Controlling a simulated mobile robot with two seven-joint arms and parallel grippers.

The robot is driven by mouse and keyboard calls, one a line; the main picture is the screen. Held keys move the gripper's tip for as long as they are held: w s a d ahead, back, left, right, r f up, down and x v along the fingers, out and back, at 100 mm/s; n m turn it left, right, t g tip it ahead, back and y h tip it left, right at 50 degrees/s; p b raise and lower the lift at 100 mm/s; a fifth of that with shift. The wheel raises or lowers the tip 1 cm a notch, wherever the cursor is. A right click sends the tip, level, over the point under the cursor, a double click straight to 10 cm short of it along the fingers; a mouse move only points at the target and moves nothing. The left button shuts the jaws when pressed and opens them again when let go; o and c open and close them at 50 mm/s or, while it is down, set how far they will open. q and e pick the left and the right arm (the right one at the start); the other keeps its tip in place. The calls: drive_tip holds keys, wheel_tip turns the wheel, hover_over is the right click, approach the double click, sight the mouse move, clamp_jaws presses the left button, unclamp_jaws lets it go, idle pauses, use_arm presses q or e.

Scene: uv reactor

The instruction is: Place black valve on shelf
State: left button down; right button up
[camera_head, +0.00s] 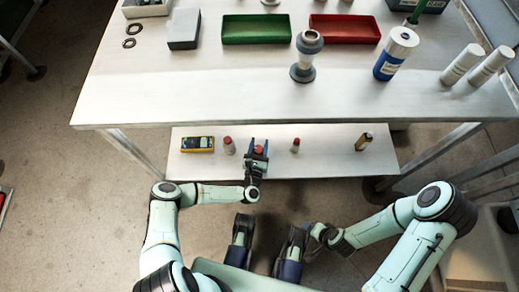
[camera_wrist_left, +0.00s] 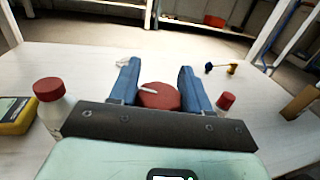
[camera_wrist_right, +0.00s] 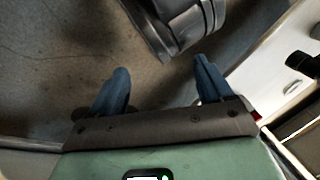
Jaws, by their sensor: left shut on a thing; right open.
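My left gripper (camera_head: 259,146) is over the lower shelf (camera_head: 325,160), near the middle of its length. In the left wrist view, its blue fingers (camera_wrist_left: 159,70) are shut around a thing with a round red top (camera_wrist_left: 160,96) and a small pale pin. The rest of that thing is hidden by the gripper, so I cannot tell whether its body is black or touches the shelf. No separate black valve can be made out. My right gripper (camera_wrist_right: 158,80) is open and empty, low near my base and away from the shelf.
The lower shelf holds a yellow meter (camera_head: 197,144), two red-capped bottles (camera_head: 229,146) (camera_head: 295,145) and a brown-and-dark item (camera_head: 364,141). The worktop (camera_head: 220,95) above carries a grey fitting (camera_head: 306,57), trays and bottles. Shelf room is clear between the right bottle and brown item.

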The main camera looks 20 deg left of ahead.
use_arm(q)
drive_tip(key=shift+f+b, duration=0.55)
drive_tip(key=shift+f, duration=1.55)
use_arm(e)
drive_tip(key=shift+w+d+f+t, duration=0.15)
drive_tip(key=shift+w+d+f, duration=0.2)
drive_tip(key=shift+w, duration=0.2)
drive_tip(key=shift+w+d+f+t, duration=0.2)
drive_tip(key=shift+w+f, duration=0.1)
drive_tip(key=shift+w, duration=0.2)
drive_tip(key=shift+f, duration=0.1)
use_arm(q)
drive_tip(key=shift+f, duration=0.15)
drive_tip(key=c, duration=0.5)
unclamp_jaws()
use_arm(e)
drive_tip(key=shift+w+d+f+h, duration=0.15)
drive_tip(key=shift+w+h, duration=0.05)
drive_tip(key=shift+h, duration=0.1)
